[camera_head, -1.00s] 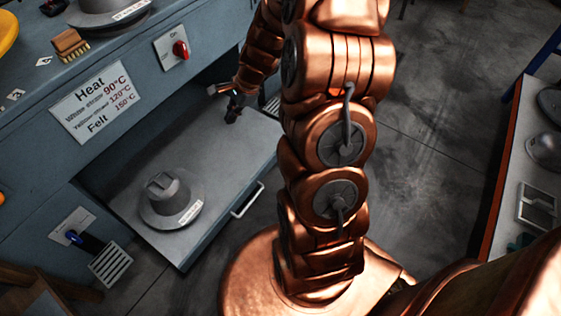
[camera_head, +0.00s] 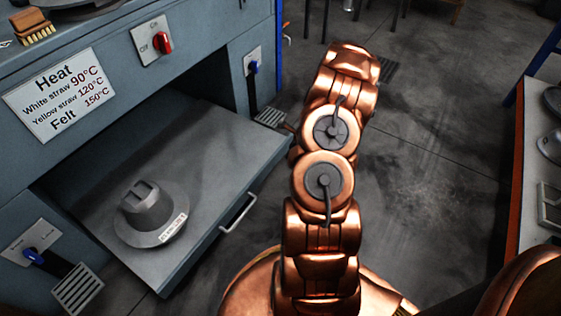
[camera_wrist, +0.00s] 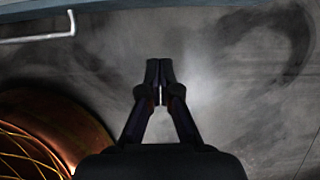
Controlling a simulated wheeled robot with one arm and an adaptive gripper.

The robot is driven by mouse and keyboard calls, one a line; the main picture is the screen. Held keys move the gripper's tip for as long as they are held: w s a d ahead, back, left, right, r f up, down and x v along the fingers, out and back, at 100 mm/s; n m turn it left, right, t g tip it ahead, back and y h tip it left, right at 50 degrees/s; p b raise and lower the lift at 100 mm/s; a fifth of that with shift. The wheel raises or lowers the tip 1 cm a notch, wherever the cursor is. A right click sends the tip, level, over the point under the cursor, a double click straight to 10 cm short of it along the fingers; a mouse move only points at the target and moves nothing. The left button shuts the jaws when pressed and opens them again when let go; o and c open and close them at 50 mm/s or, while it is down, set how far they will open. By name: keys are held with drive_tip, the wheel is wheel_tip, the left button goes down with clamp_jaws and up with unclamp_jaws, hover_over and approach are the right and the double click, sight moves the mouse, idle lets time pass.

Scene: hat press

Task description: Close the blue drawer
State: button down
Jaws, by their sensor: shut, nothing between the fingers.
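The blue-grey drawer (camera_head: 262,158) is pulled out of the machine in the head view. Its flat tray carries a grey hat-shaped block (camera_head: 150,212) with a small label. The drawer's pale bar handle (camera_head: 238,213) is on its front face. The handle also shows in the wrist view (camera_wrist: 38,39) at the top left, below the drawer's edge. My gripper (camera_wrist: 160,62) is shut and empty in the wrist view, above bare floor and apart from the handle, which lies to its left. In the head view my gripper is hidden behind my arm.
The machine front has a red knob (camera_head: 163,42), a temperature sign (camera_head: 60,95) and blue-handled pedals (camera_head: 36,256) on either side of the drawer. A bench with an orange edge (camera_head: 515,190) stands at the right. Grey floor (camera_head: 420,150) between them is open.

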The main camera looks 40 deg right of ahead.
drive_tip(key=b, duration=0.4)
approach(271, 166)
wheel_tip(271, 166, down, 4)
drive_tip(key=s, duration=0.3)
drive_tip(key=shift+w+a+r+b, duration=0.15)
drive_tip(key=shift+w+b, duration=0.1)
drive_tip(key=shift+w, duration=0.45)
drive_tip(key=shift+w+a+f+b, duration=0.1)
drive_tip(key=shift+w+b, duration=0.15)
drive_tip(key=shift+w, duration=0.5)
drive_tip(key=shift+w+a+r+b, duration=0.15)
drive_tip(key=shift+w+b, duration=0.1)
drive_tip(key=shift+w, duration=0.45)
drive_tip(key=shift+w, duration=0.1)
